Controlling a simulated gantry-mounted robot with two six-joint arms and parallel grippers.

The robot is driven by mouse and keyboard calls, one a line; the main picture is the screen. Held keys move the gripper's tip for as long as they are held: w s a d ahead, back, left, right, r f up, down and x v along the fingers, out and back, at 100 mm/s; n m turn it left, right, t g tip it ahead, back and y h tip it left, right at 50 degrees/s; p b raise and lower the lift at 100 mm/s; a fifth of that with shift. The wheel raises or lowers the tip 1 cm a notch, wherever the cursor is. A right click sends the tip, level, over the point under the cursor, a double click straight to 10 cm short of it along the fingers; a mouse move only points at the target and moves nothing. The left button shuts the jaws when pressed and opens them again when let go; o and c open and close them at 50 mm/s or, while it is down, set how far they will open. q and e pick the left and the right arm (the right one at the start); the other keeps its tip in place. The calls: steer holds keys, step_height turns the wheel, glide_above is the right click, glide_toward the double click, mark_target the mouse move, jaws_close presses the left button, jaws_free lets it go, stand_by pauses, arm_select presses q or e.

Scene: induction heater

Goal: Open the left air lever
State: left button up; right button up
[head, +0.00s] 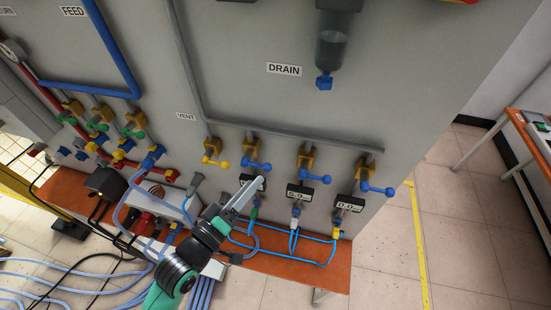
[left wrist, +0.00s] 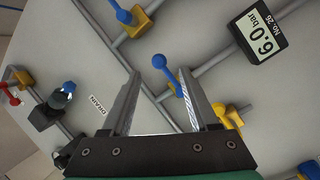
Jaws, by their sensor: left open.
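The left air lever (head: 257,166) is the leftmost of three blue ball-ended levers on the panel's lower pipe, right of a yellow lever. My left gripper (head: 259,182) is just below it, in front of the left digital gauge. In the left wrist view, the open gripper (left wrist: 159,74) has a blue lever (left wrist: 160,63) showing between its two fingertips, apart from both in the picture. Its depth from the fingers is hard to tell. The gripper holds nothing. My right gripper is not in view.
Two more blue levers, the middle (head: 316,177) and right (head: 377,189), sit farther right. The yellow lever (head: 214,162) is close on the left. Digital gauges (head: 299,193) and blue hoses (head: 285,258) are below. Open floor (head: 380,270) lies at the right.

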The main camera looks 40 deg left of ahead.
mark_target(268, 166)
arm_select(q)
steer(key=w, duration=0.3)
steer(key=w+a, duration=0.1)
steer(key=w, duration=0.2)
steer(key=w+p, duration=0.1)
steer(key=w, duration=0.3)
steer(key=shift+a+r, duration=0.1)
steer(key=shift+a, duration=0.3)
steer(key=shift+c, duration=0.3)
jaws_close()
stand_by(0.4)
